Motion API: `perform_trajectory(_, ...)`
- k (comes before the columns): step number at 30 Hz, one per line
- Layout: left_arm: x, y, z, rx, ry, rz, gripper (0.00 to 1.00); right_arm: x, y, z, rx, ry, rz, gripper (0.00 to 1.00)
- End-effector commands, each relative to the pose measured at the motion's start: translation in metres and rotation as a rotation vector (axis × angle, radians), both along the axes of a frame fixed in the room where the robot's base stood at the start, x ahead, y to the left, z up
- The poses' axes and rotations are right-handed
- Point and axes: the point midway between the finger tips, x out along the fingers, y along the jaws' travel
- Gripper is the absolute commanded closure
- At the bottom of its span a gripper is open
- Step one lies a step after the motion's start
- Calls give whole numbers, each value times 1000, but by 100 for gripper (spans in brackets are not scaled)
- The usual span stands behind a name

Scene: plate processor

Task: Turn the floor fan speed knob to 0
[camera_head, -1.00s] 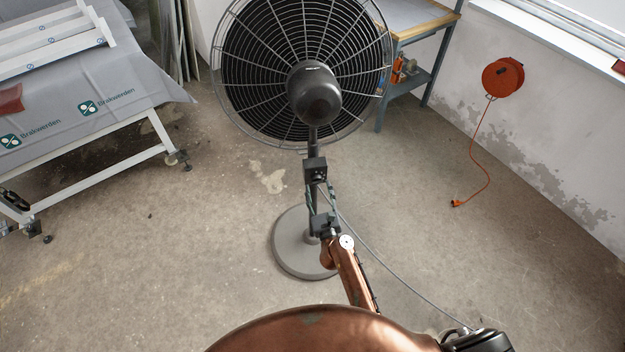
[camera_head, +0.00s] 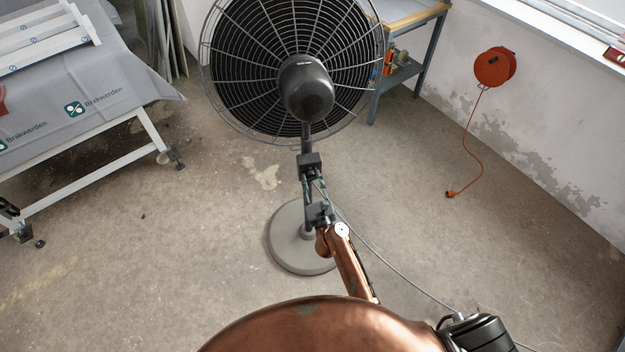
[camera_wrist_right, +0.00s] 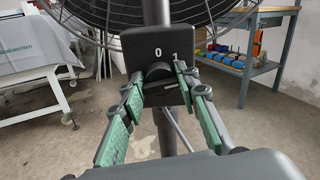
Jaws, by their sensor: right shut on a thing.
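The floor fan (camera_head: 305,88) stands upright with its round cage facing away from its grey base (camera_head: 285,255). Its dark control box (camera_head: 309,162) sits on the pole below the cage and also shows in the right wrist view (camera_wrist_right: 130,45), marked 0 and 1. The black speed knob (camera_wrist_right: 158,72) is on the box under these marks, partly hidden between the fingers; its pointing direction cannot be told. My right gripper (camera_head: 308,178) is at the box, its green-padded fingers (camera_wrist_right: 163,78) shut on the knob from both sides. My left gripper is not in view.
A grey-covered table (camera_head: 85,120) stands at the left, a workbench (camera_head: 408,70) behind the fan. An orange cable reel (camera_head: 493,68) hangs on the right wall. A grey cable (camera_head: 385,258) runs across the floor. The floor around the fan is mostly clear.

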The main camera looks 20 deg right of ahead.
Motion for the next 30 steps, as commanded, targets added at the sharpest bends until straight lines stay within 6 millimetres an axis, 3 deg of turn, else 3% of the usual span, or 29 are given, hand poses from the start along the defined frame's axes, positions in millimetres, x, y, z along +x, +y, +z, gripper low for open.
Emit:
perform_trajectory(14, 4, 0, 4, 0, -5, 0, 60, -1, 1, -1, -72, 8, 1, 95)
perform_trajectory(30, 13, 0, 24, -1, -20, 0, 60, -2, 2, -1, -524, 50, 1, 95)
